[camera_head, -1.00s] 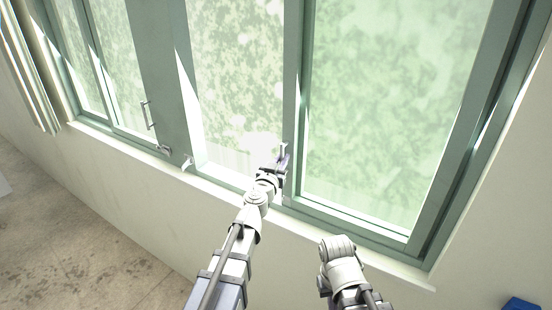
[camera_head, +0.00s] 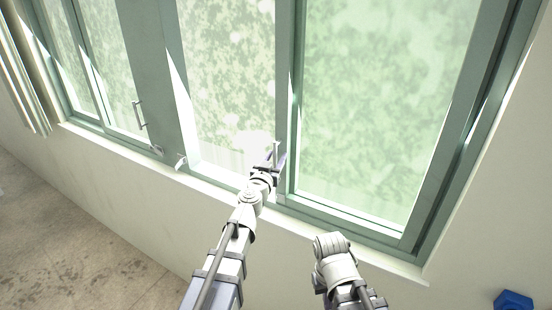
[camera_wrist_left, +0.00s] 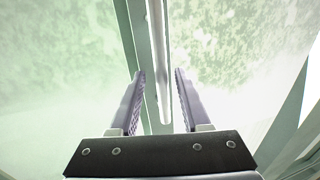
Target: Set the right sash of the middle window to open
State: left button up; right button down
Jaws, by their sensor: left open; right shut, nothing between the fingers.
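A green-framed window fills the head view, with the right sash (camera_head: 380,100) behind a wide pane. Its left upright (camera_head: 287,110) carries a slim, pale vertical handle (camera_head: 276,152). My left gripper (camera_head: 270,165) is at this handle, low on the upright. In the left wrist view, the open fingers stand on either side of the bar (camera_wrist_left: 161,75), with gaps between; contact cannot be told. My right arm is folded low in the head view, and its fingers do not show. How far the sash stands open cannot be told.
A left pane (camera_head: 230,75) lies beside the upright. Further left, another window has a bar handle (camera_head: 139,115). A pale sill (camera_head: 300,228) runs below the frames. A blue object (camera_head: 513,300) lies at the lower right. The floor at lower left is clear.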

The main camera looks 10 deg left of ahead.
pick_arm(q)
jog(key=s+a, duration=0.1)
jog(key=s, duration=0.6)
jog(key=shift+s, duration=0.35)
